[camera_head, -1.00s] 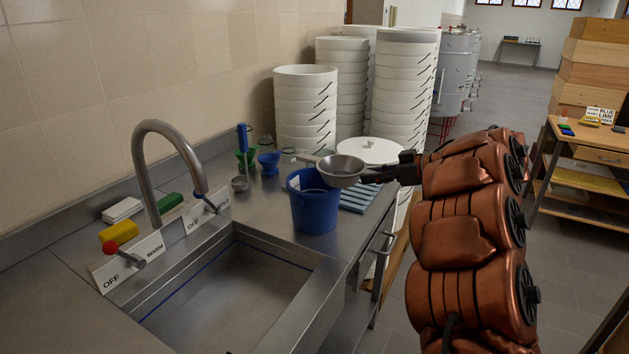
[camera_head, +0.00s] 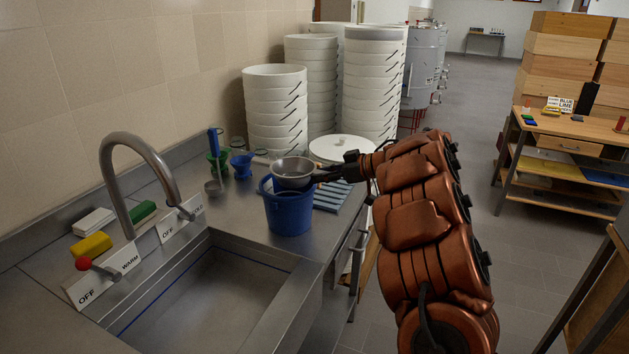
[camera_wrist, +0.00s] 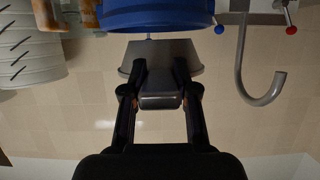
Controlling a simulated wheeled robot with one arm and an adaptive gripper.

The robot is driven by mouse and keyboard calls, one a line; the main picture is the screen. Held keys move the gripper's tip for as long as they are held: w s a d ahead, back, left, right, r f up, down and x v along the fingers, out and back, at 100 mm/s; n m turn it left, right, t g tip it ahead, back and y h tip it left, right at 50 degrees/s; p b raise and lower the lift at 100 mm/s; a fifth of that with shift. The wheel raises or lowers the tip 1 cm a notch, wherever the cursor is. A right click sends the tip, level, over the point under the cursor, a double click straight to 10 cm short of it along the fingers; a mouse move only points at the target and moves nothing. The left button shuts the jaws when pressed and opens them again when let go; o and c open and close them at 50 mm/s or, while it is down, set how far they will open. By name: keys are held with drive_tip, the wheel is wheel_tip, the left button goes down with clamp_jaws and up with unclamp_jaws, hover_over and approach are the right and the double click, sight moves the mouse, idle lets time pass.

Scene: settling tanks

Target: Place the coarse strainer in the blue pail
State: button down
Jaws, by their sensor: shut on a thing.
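The coarse strainer, a grey metal bowl (camera_head: 294,170), is held above the mouth of the blue pail (camera_head: 289,212) in the head view. It hides part of the pail's rim, and I cannot tell whether it touches it. My gripper (camera_head: 328,173) comes from the right and is shut on the strainer. In the wrist view, which looks upside down, my gripper's fingers (camera_wrist: 160,78) close on the grey strainer (camera_wrist: 160,50), with the blue pail (camera_wrist: 155,14) just beyond it. The pail stands upright on the steel counter; its inside is mostly hidden.
A sink (camera_head: 205,290) with a curved tap (camera_head: 115,160) lies in front left. White bucket stacks (camera_head: 275,110) rise behind. A slatted blue-grey piece (camera_head: 330,197) lies right of the pail.

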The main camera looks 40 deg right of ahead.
drive_tip(key=shift+w+a+f, duration=0.1)
drive_tip(key=shift+w+a, duration=0.15)
drive_tip(key=shift+w, duration=0.4)
drive_tip(key=shift+w+a+f, duration=0.1)
drive_tip(key=shift+w+a, duration=0.1)
drive_tip(key=shift+w, duration=0.4)
wheel_tip(320, 180, down, 4)
drive_tip(key=shift+r+p, duration=0.25)
drive_tip(key=shift+p, duration=0.35)
